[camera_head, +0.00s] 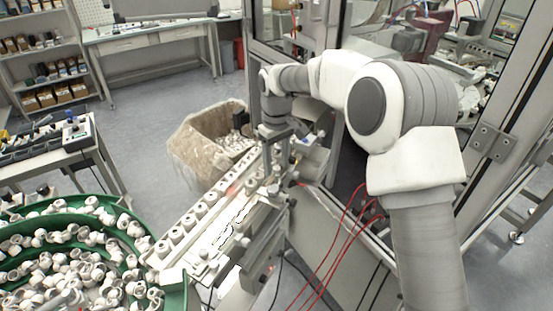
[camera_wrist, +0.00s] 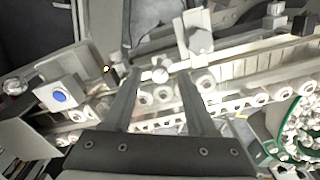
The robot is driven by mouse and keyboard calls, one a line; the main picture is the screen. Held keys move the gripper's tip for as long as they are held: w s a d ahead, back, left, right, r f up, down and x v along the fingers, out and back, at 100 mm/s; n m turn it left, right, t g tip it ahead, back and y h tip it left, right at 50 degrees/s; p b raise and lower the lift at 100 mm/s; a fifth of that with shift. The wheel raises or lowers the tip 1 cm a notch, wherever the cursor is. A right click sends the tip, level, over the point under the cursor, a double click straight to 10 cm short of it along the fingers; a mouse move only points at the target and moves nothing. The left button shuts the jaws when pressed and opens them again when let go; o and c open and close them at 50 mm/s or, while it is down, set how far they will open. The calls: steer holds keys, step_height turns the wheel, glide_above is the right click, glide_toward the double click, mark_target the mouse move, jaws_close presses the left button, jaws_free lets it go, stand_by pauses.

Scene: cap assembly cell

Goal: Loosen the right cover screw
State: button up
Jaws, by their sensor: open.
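My gripper (camera_head: 273,150) hangs fingers-down over the far end of the cap feed rail (camera_head: 168,262) in the head view. In the wrist view my gripper (camera_wrist: 158,76) is open, with its two dark fingers apart. A round pale knob (camera_wrist: 160,74), which looks like a cover screw, shows between the fingertips. I cannot tell whether the fingers touch it. Beyond it is a block with another round knob (camera_wrist: 200,41). In the head view small knobs (camera_head: 244,241) sit along the rail's right side; which one is the right cover screw is unclear.
White caps (camera_wrist: 208,84) line the rail. A box with a blue button (camera_wrist: 59,96) stands left in the wrist view. A green-rimmed bowl of caps (camera_head: 75,208) is at lower left, and a lined carton (camera_head: 208,140) stands behind the rail. Red cables hang beside the machine frame.

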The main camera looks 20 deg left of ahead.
mark_target(276, 167)
step_height(276, 167, up, 17)
steer(key=shift+r, duration=0.2)
stand_by(0.3)
